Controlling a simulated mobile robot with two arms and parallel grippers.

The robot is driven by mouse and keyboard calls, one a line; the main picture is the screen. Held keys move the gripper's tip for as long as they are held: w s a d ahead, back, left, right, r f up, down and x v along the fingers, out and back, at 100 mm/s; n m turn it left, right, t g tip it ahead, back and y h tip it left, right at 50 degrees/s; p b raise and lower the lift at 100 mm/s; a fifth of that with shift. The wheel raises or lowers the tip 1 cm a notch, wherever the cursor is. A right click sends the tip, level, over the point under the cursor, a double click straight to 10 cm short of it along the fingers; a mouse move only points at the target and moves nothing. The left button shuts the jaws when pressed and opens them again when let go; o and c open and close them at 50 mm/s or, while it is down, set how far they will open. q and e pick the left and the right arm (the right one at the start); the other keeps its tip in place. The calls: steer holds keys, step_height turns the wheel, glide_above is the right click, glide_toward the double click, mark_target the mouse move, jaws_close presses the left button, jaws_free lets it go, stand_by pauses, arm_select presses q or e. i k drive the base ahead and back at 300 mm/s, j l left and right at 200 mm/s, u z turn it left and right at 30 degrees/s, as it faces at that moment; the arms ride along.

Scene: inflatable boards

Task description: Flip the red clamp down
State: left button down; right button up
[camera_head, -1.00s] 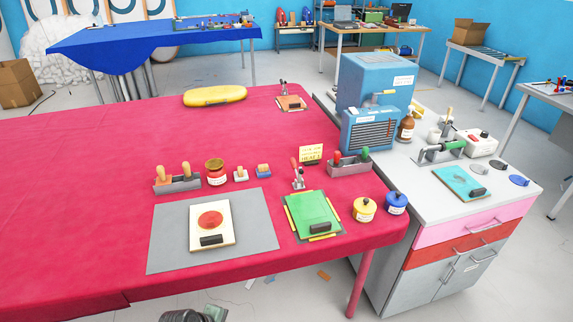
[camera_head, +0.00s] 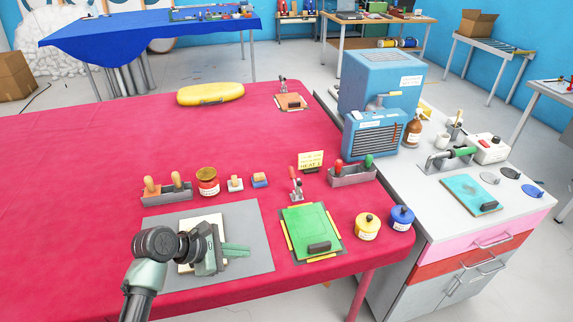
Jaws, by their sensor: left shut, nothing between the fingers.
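The red clamp (camera_head: 295,184) is a small metal toggle clamp with a red handle. It stands on the red-covered table just behind the green board (camera_head: 310,231), and its handle points up. My left gripper (camera_head: 248,249) is shut and empty, its fingers pointing right. It is over the grey mat (camera_head: 255,215), in front and to the left of the clamp and apart from it. My left gripper and wrist hide much of the cream board (camera_head: 187,268) on the mat. My right gripper is not in view.
Near the clamp are a yellow sign (camera_head: 311,159), a grey holder with red and green handles (camera_head: 352,175), a yellow pot (camera_head: 367,226) and a blue pot (camera_head: 400,218). The table's left side is clear.

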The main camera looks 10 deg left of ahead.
mark_target(291, 170)
steer(key=i, duration=1.15)
